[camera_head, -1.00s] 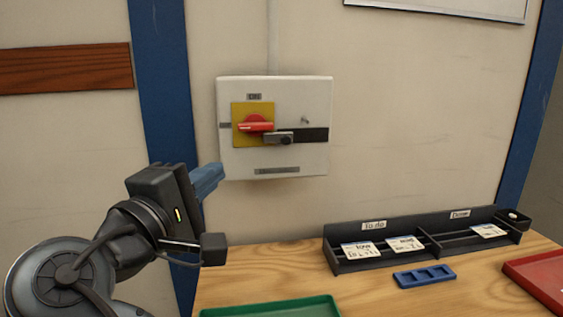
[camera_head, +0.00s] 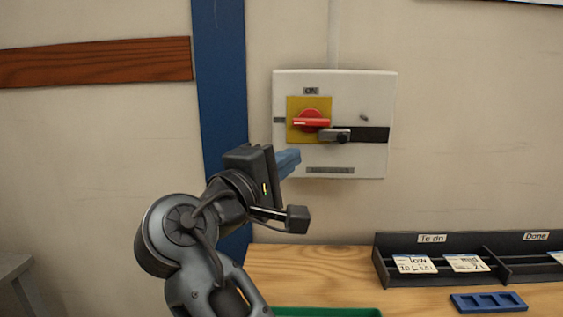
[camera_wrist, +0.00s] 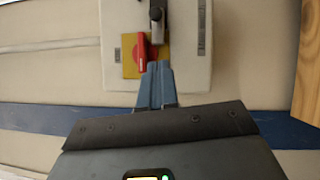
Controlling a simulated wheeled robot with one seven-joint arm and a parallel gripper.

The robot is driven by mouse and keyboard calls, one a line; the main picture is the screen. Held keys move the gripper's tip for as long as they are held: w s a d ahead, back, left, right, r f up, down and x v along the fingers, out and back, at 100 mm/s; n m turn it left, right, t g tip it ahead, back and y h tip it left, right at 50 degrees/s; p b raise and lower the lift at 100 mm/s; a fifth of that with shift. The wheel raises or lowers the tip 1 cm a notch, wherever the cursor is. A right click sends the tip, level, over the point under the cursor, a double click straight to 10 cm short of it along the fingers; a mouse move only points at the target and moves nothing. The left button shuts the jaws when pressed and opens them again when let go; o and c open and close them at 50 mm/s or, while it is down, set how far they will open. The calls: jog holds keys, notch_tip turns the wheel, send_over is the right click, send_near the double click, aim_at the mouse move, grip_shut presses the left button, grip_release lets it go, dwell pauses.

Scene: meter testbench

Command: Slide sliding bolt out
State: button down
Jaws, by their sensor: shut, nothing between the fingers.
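The sliding bolt (camera_head: 336,136) is a grey bar with a dark round knob, set in a dark horizontal track (camera_head: 374,134) on a white switch box (camera_head: 350,88) on the wall. Its left end lies close to the red rotary handle (camera_head: 311,122) on a yellow plate (camera_head: 296,104). The handle lies about level under an ON label. My gripper (camera_head: 290,162) has blue fingers, shut and empty, below and left of the bolt. In the wrist view the fingers (camera_wrist: 156,84) point toward the red handle (camera_wrist: 142,54), with the bolt (camera_wrist: 156,26) beyond. I cannot tell the remaining gap.
A wooden workbench (camera_head: 300,266) stands below, with a green tray (camera_head: 325,312) at its front. A black rack (camera_head: 500,244) labelled To do and Done holds cards. A blue slotted block (camera_head: 489,302) lies before it. A blue post (camera_head: 222,80) runs up the wall.

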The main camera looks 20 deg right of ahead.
aim_at(334, 135)
jog(key=w+d, duration=0.1)
jog(key=d, duration=0.1)
jog(key=w+d+p, duration=0.1)
jog(key=d, duration=0.1)
jog(key=w+d+r, duration=0.1)
jog(key=d, duration=0.2)
jog(key=shift+w+d+r, duration=0.1)
jog(key=shift+w, duration=0.05)
jog(key=shift+d+p, duration=0.3)
jog(key=shift+d, duration=0.1)
jog(key=d, duration=0.2)
jog(key=s+d+p, duration=0.1)
jog(key=d, duration=0.1)
jog(key=shift+s, duration=0.15)
jog(key=shift+a, duration=0.1)
